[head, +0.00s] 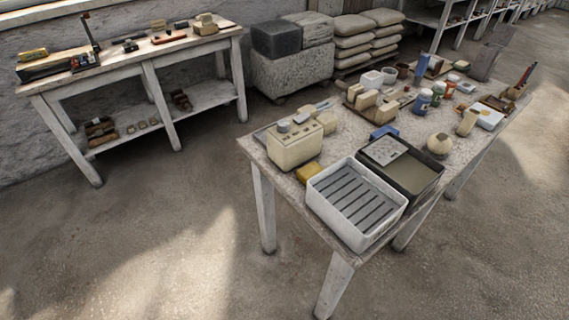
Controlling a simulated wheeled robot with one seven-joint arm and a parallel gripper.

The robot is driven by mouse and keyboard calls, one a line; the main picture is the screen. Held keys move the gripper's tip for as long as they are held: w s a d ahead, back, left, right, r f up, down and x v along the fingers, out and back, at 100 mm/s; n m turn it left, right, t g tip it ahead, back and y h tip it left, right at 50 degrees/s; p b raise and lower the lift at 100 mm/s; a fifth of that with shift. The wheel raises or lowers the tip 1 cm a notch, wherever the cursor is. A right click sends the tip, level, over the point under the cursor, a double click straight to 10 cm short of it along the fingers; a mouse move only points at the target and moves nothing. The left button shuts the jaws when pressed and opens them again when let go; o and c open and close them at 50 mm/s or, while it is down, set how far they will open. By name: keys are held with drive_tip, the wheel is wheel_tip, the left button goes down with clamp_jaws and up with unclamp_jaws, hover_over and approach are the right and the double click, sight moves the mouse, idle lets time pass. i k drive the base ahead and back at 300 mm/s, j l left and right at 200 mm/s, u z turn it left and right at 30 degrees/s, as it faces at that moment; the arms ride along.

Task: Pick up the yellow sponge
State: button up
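A small yellow block that looks like the yellow sponge (308,172) lies on the near left part of the worktable (338,145). It sits between a cream box-shaped block (294,148) and a white slatted tray (316,187). The tray's rim is close to its lower right side; I cannot tell whether they touch. My gripper is not in view.
Jars, blocks and tools crowd the table's far part. A side bench (130,62) stands at the left. The floor (170,235) between is clear.

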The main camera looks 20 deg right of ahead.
sight(305, 173)
drive_tip(key=i+j+u, duration=0.1)
drive_tip(key=i+j, duration=0.55)
drive_tip(key=i, duration=0.1)
